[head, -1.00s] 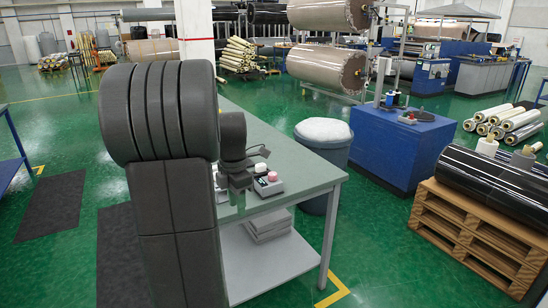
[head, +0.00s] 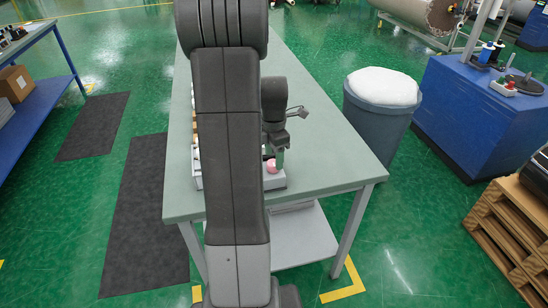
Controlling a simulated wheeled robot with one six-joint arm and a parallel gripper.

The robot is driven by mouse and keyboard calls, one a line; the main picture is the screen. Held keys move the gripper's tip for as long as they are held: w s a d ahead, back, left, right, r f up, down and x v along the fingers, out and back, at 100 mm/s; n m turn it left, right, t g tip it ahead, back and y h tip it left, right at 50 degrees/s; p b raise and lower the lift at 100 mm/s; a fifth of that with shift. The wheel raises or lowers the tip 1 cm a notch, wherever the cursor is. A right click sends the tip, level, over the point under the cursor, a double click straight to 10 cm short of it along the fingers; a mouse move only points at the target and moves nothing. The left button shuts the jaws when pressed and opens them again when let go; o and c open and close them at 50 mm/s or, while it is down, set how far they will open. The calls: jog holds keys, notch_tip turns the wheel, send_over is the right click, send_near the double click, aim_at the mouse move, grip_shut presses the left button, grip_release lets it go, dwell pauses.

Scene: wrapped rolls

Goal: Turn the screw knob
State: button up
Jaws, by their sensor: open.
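A light grey control box (head: 275,182) sits on the green-grey table near its front end, mostly hidden behind my arm. A pinkish-red round knob (head: 271,167) shows on top of it, just right of my arm. I cannot tell for sure that this is the screw knob. My gripper (head: 279,158) points down directly over or beside the pink knob and is open. The picture is too small to tell whether its fingers touch the knob or stand around it.
The table (head: 325,150) is bare right of the box. A grey bin (head: 377,120) with a white bag stands by its right edge, near a blue cabinet (head: 460,115). A wooden pallet (head: 515,225) is at the right. Dark mats (head: 150,210) lie on the floor at left.

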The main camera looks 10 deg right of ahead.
jog(key=shift+s+a+f, duration=0.1)
jog(key=shift+f, duration=0.85)
jog(key=c, duration=1)
